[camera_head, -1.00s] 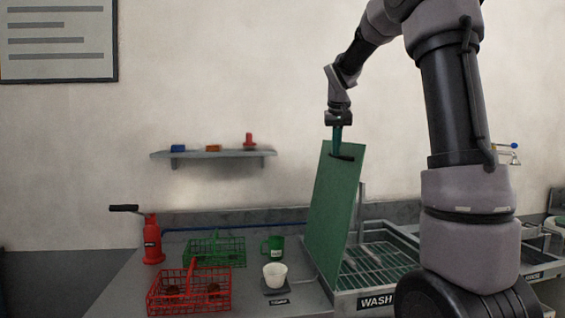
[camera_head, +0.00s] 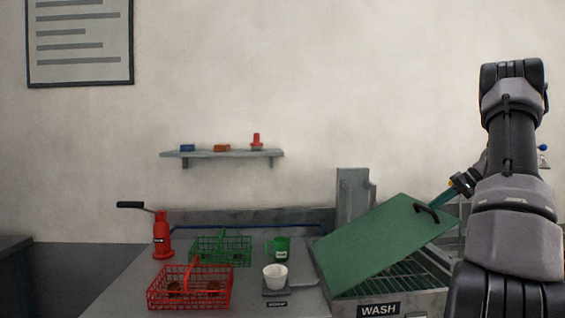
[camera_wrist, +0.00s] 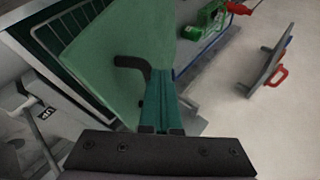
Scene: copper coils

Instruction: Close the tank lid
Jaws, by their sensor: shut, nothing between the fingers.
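The green tank lid (camera_head: 375,240) is tilted over the WASH tank (camera_head: 380,309), its left edge low at the tank and its right edge raised. A black handle (camera_head: 428,211) sits near the raised edge; it also shows in the wrist view (camera_wrist: 135,68). My gripper (camera_head: 443,203) is shut, with teal fingers and nothing between them. Its fingertips are beside the handle at the raised edge. In the wrist view, the fingers (camera_wrist: 160,75) overlap the lid next to the handle; I cannot tell whether they touch it. Tank grating shows below the lid.
A red basket (camera_head: 190,297) and a green basket (camera_head: 205,257) stand left of the tank. A white cup (camera_head: 276,275) on a small scale and a green mug (camera_head: 279,248) stand closer to it. A wall shelf (camera_head: 222,154) is behind.

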